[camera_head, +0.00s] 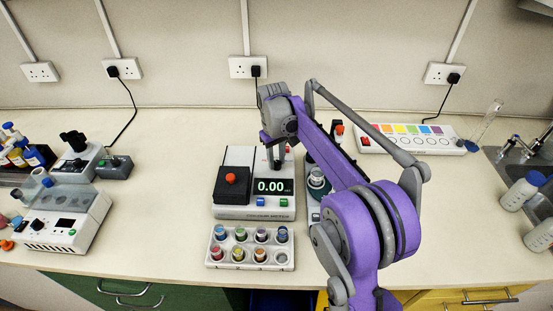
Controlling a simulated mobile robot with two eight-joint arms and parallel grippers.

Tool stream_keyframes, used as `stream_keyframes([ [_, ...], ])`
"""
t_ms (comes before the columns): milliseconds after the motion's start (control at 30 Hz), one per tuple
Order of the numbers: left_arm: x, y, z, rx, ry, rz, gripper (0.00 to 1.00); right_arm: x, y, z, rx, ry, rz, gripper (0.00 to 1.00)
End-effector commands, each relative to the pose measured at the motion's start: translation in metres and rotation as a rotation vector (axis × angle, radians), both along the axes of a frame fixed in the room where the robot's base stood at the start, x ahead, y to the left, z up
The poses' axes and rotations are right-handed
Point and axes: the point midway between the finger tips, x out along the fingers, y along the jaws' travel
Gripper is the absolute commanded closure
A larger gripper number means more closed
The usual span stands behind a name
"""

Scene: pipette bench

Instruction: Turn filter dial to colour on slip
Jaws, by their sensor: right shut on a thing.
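The colour meter (255,213) stands in the middle of the bench. Its display (273,187) reads 0.00, and a black block with a red knob (231,178) sits on its left side. My right gripper (276,163) points down at the back right of the meter, behind the display. It is shut on what appears to be the filter dial, which the fingers mostly hide; its setting cannot be read. I cannot make out a colour slip for certain. My left gripper is not in view.
A rack (250,258) of several coloured vials stands in front of the meter. A white strip with coloured patches (408,143) lies at the back right. A white instrument (62,222) stands at left. My right arm covers the bench right of the meter; bench between the instruments at left is clear.

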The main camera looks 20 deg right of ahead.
Motion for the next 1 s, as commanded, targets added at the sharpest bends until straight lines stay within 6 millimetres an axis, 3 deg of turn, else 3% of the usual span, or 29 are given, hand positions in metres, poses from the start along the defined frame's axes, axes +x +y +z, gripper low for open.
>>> stream_keyframes([
  [433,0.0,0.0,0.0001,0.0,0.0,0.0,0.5,0.0,-0.0002,0.0003,-0.001,-0.001,0.011,1.0],
  [467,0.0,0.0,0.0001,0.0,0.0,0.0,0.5,0.0,-0.0002,0.0003,-0.001,-0.001,0.011,0.63],
  [600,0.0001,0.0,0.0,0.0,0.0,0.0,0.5,0.0,-0.0002,0.0002,-0.001,-0.001,0.01,0.38],
  [1000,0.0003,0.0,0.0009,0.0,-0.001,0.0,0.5,0.0001,0.0002,0.0076,0.0,-0.001,0.009,0.36],
])
